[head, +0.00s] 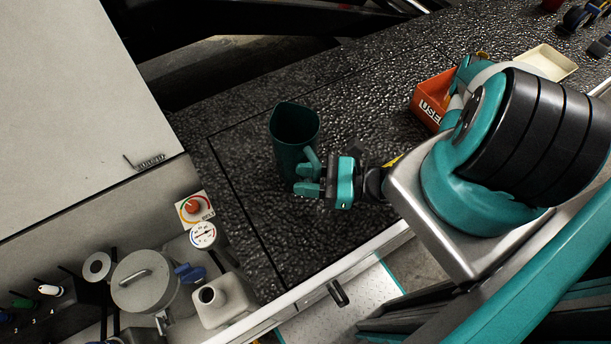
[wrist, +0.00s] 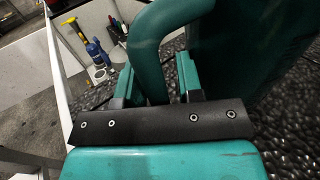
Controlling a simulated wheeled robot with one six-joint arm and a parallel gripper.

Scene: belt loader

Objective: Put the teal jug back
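The teal jug (head: 288,158) stands upright on the dark textured belt (head: 235,165) in the head view, its open mouth facing up. In the wrist view its body (wrist: 265,50) fills the upper right and its handle (wrist: 150,45) curves down between my fingers. My gripper (head: 308,177) is at the jug's handle on its right side, one finger on each side of the handle. In the wrist view the fingers (wrist: 156,85) sit close to the handle. I cannot tell whether they press on it. The lower part of the handle is hidden behind my gripper.
A red-orange bin (head: 428,97) marked "USE" and a cream tray (head: 546,62) stand on the belt at upper right. A control panel with a red knob (head: 193,207), a gauge and a grey canister (head: 145,280) lies lower left. The belt left of the jug is clear.

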